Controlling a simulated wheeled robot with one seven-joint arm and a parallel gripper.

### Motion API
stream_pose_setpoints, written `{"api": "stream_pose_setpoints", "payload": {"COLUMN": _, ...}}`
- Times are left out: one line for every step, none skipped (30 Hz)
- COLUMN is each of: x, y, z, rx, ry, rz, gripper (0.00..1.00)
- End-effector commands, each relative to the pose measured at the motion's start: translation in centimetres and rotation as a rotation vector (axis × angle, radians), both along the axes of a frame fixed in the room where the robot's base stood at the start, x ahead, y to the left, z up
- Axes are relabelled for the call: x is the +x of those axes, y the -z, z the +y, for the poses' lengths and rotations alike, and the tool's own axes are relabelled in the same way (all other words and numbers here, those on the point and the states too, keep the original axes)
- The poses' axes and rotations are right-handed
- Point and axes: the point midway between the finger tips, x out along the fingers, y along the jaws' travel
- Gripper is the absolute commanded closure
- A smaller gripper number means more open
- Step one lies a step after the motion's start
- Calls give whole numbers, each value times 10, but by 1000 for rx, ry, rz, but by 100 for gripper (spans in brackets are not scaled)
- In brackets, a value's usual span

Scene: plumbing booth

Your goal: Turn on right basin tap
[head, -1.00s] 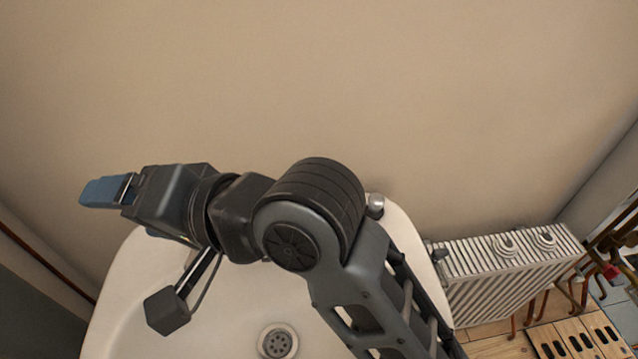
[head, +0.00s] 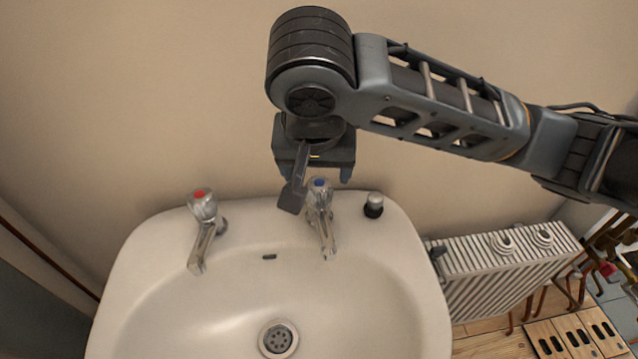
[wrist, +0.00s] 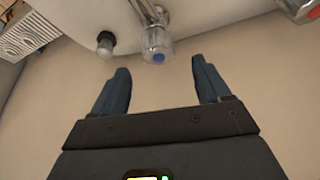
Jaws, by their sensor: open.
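The right basin tap (head: 320,207) is chrome with a blue dot on its clear-looking handle, and stands on the back rim of the white basin (head: 200,322). My gripper (head: 316,178) points down at the wall side, just above this tap. In the wrist view, the blue-dotted handle (wrist: 158,45) lies just beyond the fingertips, roughly centred between them. My gripper (wrist: 160,68) is open, its two blue fingers apart with nothing between them. In the head view, a dark wrist part covers some of the area beside the handle.
The left tap (head: 202,207), with a red dot, stands on the same rim. A small dark-and-chrome fitting (head: 374,204) sits right of the blue tap. A radiator (head: 505,272) stands to the right. The wall (head: 150,90) is close behind the basin.

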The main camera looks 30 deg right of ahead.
Motion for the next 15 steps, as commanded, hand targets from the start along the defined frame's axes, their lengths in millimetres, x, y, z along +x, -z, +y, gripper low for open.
{"api": "stream_pose_setpoints", "payload": {"x": 0, "y": 4, "z": -3, "rx": -8, "ry": 7, "rz": 3, "gripper": 24}}
{"api": "stream_pose_setpoints", "payload": {"x": 1, "y": 7, "z": -4, "rx": -9, "ry": 8, "rz": 4, "gripper": 24}}
{"api": "stream_pose_setpoints", "payload": {"x": 2, "y": 11, "z": -5, "rx": -9, "ry": 10, "rz": 5, "gripper": 24}}
{"api": "stream_pose_setpoints", "payload": {"x": 3, "y": 15, "z": -6, "rx": -8, "ry": 10, "rz": 5, "gripper": 24}}
{"api": "stream_pose_setpoints", "payload": {"x": 4, "y": 20, "z": -7, "rx": -7, "ry": 10, "rz": 5, "gripper": 24}}
{"api": "stream_pose_setpoints", "payload": {"x": 6, "y": 26, "z": -8, "rx": -6, "ry": 12, "rz": 5, "gripper": 24}}
{"api": "stream_pose_setpoints", "payload": {"x": 7, "y": 31, "z": -9, "rx": -7, "ry": 10, "rz": 6, "gripper": 24}}
{"api": "stream_pose_setpoints", "payload": {"x": 10, "y": 31, "z": -11, "rx": -10, "ry": 10, "rz": 4, "gripper": 24}}
{"api": "stream_pose_setpoints", "payload": {"x": 12, "y": 36, "z": -12, "rx": -11, "ry": 10, "rz": 4, "gripper": 24}}
{"api": "stream_pose_setpoints", "payload": {"x": 14, "y": 41, "z": -13, "rx": -11, "ry": 9, "rz": 3, "gripper": 24}}
{"api": "stream_pose_setpoints", "payload": {"x": 15, "y": 45, "z": -14, "rx": -11, "ry": 9, "rz": 4, "gripper": 24}}
{"api": "stream_pose_setpoints", "payload": {"x": 17, "y": 50, "z": -15, "rx": -10, "ry": 8, "rz": 2, "gripper": 24}}
{"api": "stream_pose_setpoints", "payload": {"x": 18, "y": 53, "z": -16, "rx": -10, "ry": 9, "rz": 3, "gripper": 24}}
{"api": "stream_pose_setpoints", "payload": {"x": 19, "y": 57, "z": -17, "rx": -11, "ry": 8, "rz": 4, "gripper": 24}}
{"api": "stream_pose_setpoints", "payload": {"x": 21, "y": 60, "z": -17, "rx": -9, "ry": 7, "rz": 3, "gripper": 24}}
